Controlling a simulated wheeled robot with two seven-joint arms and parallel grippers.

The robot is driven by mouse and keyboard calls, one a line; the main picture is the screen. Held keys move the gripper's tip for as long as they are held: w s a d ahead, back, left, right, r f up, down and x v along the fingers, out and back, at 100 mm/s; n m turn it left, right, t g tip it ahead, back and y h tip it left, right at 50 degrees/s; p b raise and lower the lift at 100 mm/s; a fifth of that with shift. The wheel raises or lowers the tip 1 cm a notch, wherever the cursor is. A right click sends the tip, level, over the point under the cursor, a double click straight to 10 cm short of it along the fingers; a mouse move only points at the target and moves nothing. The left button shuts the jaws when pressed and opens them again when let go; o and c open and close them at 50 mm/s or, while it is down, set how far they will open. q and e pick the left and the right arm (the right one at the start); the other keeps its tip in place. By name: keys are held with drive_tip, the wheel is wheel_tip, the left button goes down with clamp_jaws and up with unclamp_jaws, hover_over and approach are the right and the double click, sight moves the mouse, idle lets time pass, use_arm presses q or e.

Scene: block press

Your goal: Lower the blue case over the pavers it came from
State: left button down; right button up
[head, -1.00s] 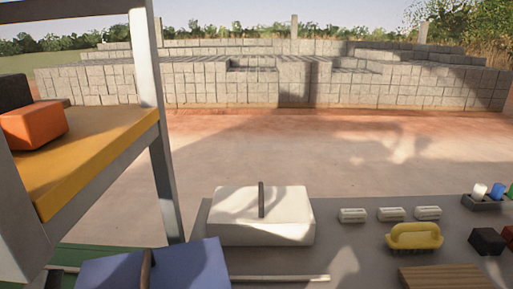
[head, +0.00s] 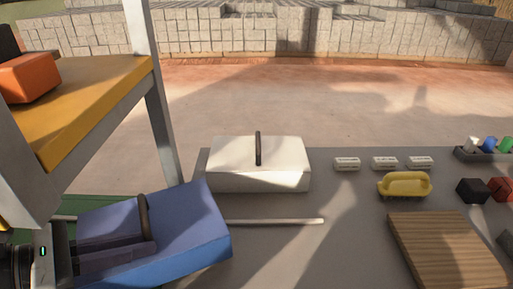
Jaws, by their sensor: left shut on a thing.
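The blue case (head: 190,235), a box with a dark arched handle, is at the lower left, tilted in the picture. My left gripper (head: 145,232) comes in from the left edge and is shut on that handle. The case seems held above the grey work surface (head: 285,250), but its underside is hidden, so I cannot tell the gap. A white case (head: 255,178) with a similar handle stands behind and to the right of it. No pavers can be made out under the blue case. My right gripper is out of view.
A shelf (head: 110,95) with an orange block (head: 28,78) rises at the left. A pale rod (head: 285,221) lies right of the blue case. Further right are a yellow-handled tool (head: 405,184), small white blocks (head: 385,162), a wooden board (head: 445,250) and a black block (head: 473,190).

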sight(135, 266)
use_arm(q)
drive_tip(key=shift+s+d+f+m+h+b, duration=0.15)
drive_tip(key=shift+m+h+b, duration=0.2)
drive_tip(key=shift+b, duration=0.2)
drive_tip(key=m+g+b, duration=0.1)
drive_tip(key=s+g+b, duration=0.1)
drive_tip(key=s+d+m+g+h+b, duration=0.1)
drive_tip(key=shift+f+m+b, duration=0.3)
drive_tip(key=shift+m, duration=0.05)
drive_tip(key=shift+s+r+m+g+h+b, duration=0.15)
drive_tip(key=shift+s+m+g+h+b, duration=0.1)
drive_tip(key=shift+s+m+g+b, duration=0.45)
drive_tip(key=shift+s+r+g+b, duration=0.15)
drive_tip(key=shift+r+g+b, duration=0.3)
drive_tip(key=shift+b, duration=0.2)
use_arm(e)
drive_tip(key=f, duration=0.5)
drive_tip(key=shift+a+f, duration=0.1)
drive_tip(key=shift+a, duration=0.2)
